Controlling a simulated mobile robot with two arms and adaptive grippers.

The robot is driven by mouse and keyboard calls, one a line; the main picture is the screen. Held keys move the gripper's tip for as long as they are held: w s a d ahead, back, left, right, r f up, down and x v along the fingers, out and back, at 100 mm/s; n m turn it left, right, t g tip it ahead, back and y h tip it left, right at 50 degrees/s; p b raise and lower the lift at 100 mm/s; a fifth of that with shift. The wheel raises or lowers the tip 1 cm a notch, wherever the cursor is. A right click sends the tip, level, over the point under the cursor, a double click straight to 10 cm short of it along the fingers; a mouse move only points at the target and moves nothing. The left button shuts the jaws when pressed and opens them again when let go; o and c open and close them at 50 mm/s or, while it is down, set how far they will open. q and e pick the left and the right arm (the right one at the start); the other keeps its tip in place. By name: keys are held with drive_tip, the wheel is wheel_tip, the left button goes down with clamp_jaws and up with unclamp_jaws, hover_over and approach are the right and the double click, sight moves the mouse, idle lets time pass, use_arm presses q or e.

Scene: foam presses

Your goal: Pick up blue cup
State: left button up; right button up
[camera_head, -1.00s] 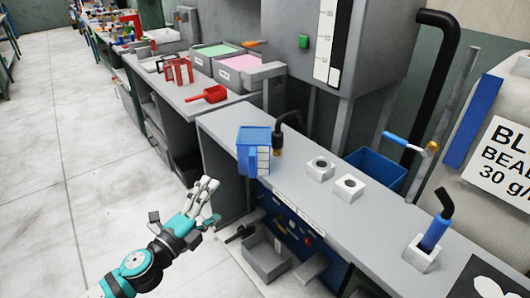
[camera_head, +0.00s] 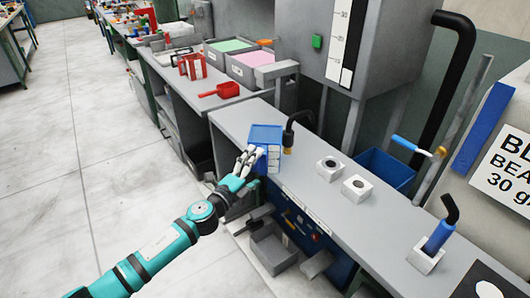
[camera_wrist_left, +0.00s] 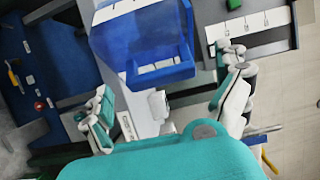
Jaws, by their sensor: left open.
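The blue cup (camera_head: 265,135) is a square-sided blue container with a pale scale panel and a blue handle. It stands on the grey bench near its left corner in the head view. My left gripper (camera_head: 250,158) is at its near left side, with fingertips close to or in front of it. In the left wrist view the cup (camera_wrist_left: 140,38) lies ahead, between the open fingers of my left gripper (camera_wrist_left: 165,95). I cannot tell whether a finger touches it. My right gripper is not in view.
A black bent nozzle (camera_head: 290,128) stands just right of the cup. Two white blocks with holes (camera_head: 329,168) sit on the grey bench (camera_head: 305,190). A blue bin (camera_head: 385,168) is behind them. A red scoop (camera_head: 222,90) lies on the bench further back.

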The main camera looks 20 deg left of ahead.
sight(261, 162)
use_arm(q)
drive_tip(key=x, duration=0.3)
drive_tip(key=shift+w+f, duration=0.1)
drive_tip(key=shift+c, duration=0.4)
drive_tip(key=c, duration=1)
drive_tip(key=shift+c, duration=0.8)
